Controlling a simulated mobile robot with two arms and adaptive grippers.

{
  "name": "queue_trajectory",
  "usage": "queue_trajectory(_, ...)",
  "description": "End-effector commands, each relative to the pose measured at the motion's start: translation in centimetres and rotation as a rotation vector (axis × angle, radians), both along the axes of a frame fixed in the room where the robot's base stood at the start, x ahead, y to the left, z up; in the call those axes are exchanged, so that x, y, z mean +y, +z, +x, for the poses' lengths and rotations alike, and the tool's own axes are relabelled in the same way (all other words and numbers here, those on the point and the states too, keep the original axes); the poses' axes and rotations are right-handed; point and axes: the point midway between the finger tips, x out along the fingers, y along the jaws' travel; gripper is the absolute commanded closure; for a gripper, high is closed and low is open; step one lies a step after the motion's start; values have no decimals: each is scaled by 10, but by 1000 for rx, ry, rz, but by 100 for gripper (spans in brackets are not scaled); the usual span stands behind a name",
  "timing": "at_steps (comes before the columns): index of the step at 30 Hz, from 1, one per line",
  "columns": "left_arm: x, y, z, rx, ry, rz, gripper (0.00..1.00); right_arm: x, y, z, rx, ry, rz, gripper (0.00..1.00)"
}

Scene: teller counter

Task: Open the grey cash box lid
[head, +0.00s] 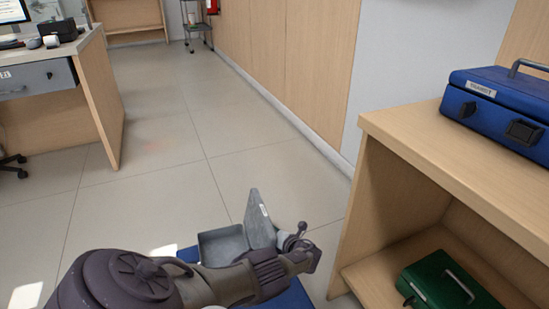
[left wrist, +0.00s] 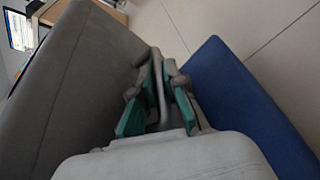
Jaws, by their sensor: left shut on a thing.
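The grey cash box (head: 222,245) sits low at the bottom middle of the head view, on a blue surface (head: 290,297). Its lid (head: 261,218) stands raised at a steep tilt, with a small pale label on it. My left gripper (head: 297,238) is at the lid's right side, its arm crossing in front of the box. In the left wrist view, the teal-padded fingers (left wrist: 158,100) are closed around a thin grey bar, the lid's handle (left wrist: 157,78). The lid's grey face (left wrist: 75,75) fills the left there. Much of the box is hidden by my arm. My right gripper is not in view.
A wooden shelf unit (head: 420,130) stands close on the right, with a blue cash box (head: 500,105) on top and a green box (head: 448,284) below. A desk (head: 98,85) is at the far left. The tiled floor between is clear.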

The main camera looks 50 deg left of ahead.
Motion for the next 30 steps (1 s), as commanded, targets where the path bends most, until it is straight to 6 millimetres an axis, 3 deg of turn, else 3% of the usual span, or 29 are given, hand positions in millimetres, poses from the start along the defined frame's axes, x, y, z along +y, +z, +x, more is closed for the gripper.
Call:
queue_trajectory(17, 0, -4, -4, 32, 4, 13, 100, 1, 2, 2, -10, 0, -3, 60)
queue_trajectory(18, 0, -4, -4, 32, 4, 13, 82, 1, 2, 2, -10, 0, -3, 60)
queue_trajectory(19, 0, -4, -4, 32, 4, 13, 77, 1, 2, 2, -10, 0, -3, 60)
queue_trajectory(30, -1, -3, -2, 28, 1, 13, 77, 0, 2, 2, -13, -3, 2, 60)
